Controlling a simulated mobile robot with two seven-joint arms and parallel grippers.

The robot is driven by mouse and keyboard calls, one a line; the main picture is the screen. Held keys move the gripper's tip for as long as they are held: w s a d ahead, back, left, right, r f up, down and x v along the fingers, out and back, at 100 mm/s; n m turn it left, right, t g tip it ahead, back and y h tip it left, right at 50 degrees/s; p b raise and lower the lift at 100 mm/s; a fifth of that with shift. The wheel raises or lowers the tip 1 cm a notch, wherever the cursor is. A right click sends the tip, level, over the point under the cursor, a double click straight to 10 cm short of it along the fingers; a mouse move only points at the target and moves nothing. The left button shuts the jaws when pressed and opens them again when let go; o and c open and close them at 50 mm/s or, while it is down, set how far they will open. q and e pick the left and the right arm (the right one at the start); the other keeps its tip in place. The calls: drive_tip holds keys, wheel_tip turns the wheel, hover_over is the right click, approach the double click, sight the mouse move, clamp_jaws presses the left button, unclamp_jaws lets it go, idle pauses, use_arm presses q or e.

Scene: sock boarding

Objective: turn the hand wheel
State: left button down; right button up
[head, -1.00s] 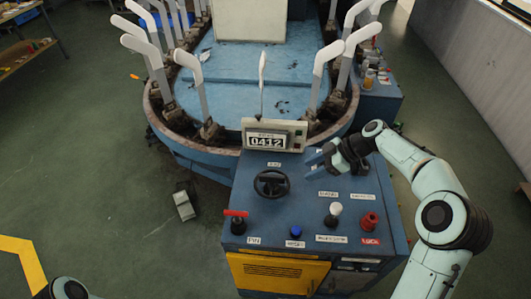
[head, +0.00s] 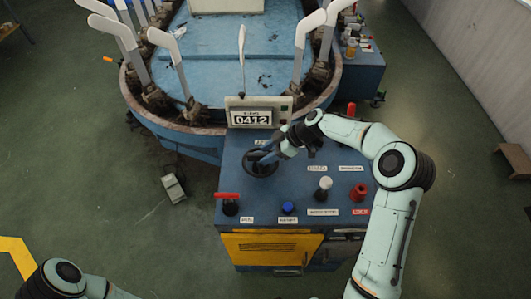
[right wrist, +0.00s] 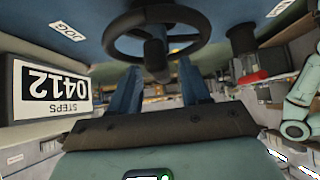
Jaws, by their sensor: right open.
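The black hand wheel (head: 257,170) sits on the blue top of the control console, below the counter display. My right gripper (head: 266,153) is at the wheel's upper right edge in the head view and covers part of it. In the right wrist view the wheel (right wrist: 118,42) appears at the top, with its dark hub between the directions of my two blue fingers. The fingers (right wrist: 158,78) are spread apart with nothing clearly between them. I cannot tell whether they touch the wheel. Part of my left arm shows at the bottom left, but its gripper does not.
The counter display (head: 251,118) reads 0412 behind the wheel. A red-handled lever (head: 227,196), a blue button (head: 288,208), a white-topped lever (head: 324,184) and a red knob (head: 358,191) stand on the console. The machine's ring of white boards lies behind.

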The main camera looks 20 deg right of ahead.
drive_tip(key=shift+w+a+f, duration=0.2)
drive_tip(key=shift+a+f, duration=0.2)
drive_tip(key=shift+f, duration=0.05)
